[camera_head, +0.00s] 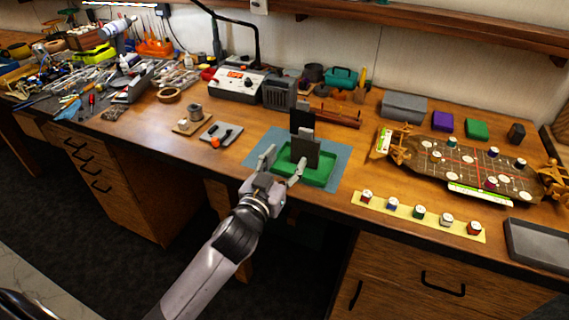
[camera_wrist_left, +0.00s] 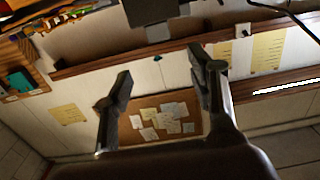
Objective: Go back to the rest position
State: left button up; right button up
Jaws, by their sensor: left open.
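My left gripper (camera_head: 280,170) is open in the head view, at the front edge of the workbench, close to a green tray (camera_head: 316,177). I cannot tell whether its fingers touch the tray. A dark grey flat plate (camera_head: 321,153) stands upright in or behind the tray, and a black upright piece (camera_head: 302,122) rises behind it. In the left wrist view the two fingers of my left gripper (camera_wrist_left: 165,90) are spread apart with nothing between them. My right gripper is in neither view.
A blue mat (camera_head: 262,143) lies under the green tray. To the right are a yellow strip (camera_head: 401,213) with several small jars and a brown board (camera_head: 452,163) with round pieces. Tools crowd the bench's left. A cork board (camera_wrist_left: 168,122) shows in the left wrist view.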

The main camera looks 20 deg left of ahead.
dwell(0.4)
pick_arm(q)
jog(key=s+a+f+g+y, duration=0.2)
jog(key=s+f+g, duration=0.5)
jog(key=s+f, duration=0.5)
jog(key=s+d+f+m+g+h, duration=0.1)
jog(key=s+f+g, duration=0.3)
jog(key=s, duration=0.5)
jog(key=s+d+f+g+h, duration=0.1)
jog(key=s+f+g, duration=0.2)
jog(key=s+f, duration=0.35)
jog(key=s+f+g, duration=0.1)
jog(key=s+f, duration=0.1)
jog(key=f, duration=1)
jog(key=s+f+g, duration=0.1)
jog(key=s+f, duration=0.1)
jog(key=f, duration=1)
jog(key=s+a+f+g, duration=0.1)
jog(key=s+a+f, duration=0.2)
jog(key=s+f, duration=1.3)
jog(key=shift+s+f+m+y, duration=0.25)
jog(key=shift+s+m+y, duration=0.05)
jog(key=shift+s+m, duration=0.1)
